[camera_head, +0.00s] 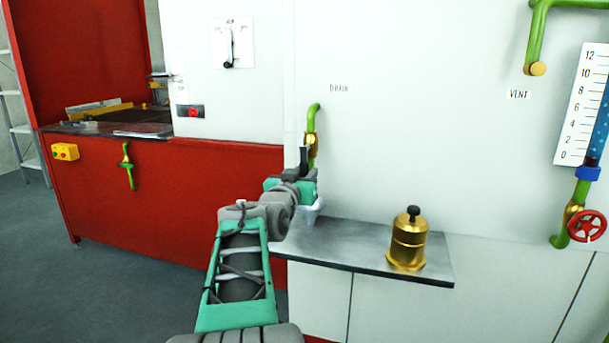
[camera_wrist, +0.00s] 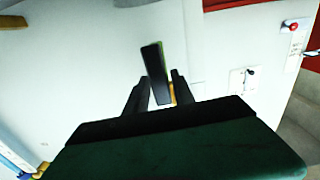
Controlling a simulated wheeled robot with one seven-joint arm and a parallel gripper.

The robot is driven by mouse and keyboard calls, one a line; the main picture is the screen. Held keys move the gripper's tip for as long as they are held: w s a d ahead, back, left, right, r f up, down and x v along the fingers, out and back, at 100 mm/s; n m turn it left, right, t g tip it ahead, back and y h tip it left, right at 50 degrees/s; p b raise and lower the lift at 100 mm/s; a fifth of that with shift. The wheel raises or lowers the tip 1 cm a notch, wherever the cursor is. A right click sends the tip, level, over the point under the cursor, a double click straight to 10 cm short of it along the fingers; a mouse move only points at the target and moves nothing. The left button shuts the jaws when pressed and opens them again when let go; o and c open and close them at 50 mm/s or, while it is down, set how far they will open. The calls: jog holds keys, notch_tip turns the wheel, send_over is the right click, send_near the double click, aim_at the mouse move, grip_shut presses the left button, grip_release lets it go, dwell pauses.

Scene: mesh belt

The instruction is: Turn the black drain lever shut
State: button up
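The black drain lever (camera_head: 304,157) shows just above my gripper in the head view, beside the brass drain valve (camera_head: 311,140) on a green pipe (camera_head: 314,107) under the DRAIN label. In the wrist view the lever (camera_wrist: 155,72) is a long, slightly tilted black bar. Its near end lies between the two dark fingers of my gripper (camera_wrist: 160,92). The fingers are apart, with a visible gap on the right where some brass (camera_wrist: 173,92) shows. I cannot tell if the left finger touches the lever. In the head view my gripper (camera_head: 303,174) hides the lower valve.
A pale cup or funnel (camera_head: 311,212) is partly hidden below my gripper. A metal shelf (camera_head: 345,250) juts from the wall and bears a brass pot (camera_head: 408,240) with a black knob. A red handwheel (camera_head: 586,226) and a gauge (camera_head: 583,105) are at the right.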

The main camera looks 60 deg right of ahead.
grip_shut()
dwell(1.0)
